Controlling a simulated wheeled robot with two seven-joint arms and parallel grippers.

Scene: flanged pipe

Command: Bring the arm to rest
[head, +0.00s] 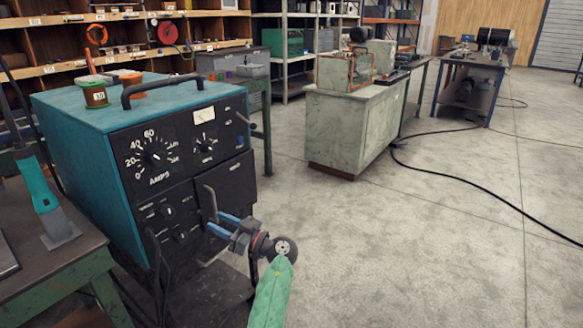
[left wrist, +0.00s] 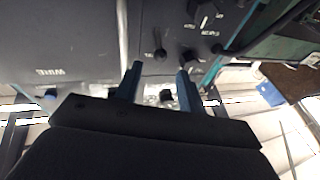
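My left gripper (head: 222,224) is in front of the lower panel of a teal and black welding machine (head: 70,150). Its blue fingers point at the panel. In the left wrist view the two fingers (left wrist: 159,70) stand apart with a clear gap and nothing held between them. The dark panel (left wrist: 75,50) with knobs lies just beyond the fingertips; I cannot tell whether they touch it. My left arm comes up from the bottom of the head view in a green sleeve. My right gripper is not in view.
A dark-topped workbench (head: 50,262) with a teal-handled tool (head: 42,195) stands at the left, close to the machine. A grey-green cabinet (head: 345,130) stands farther back. A black cable (head: 470,188) crosses the floor. The concrete floor (head: 430,260) at the right is mostly clear.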

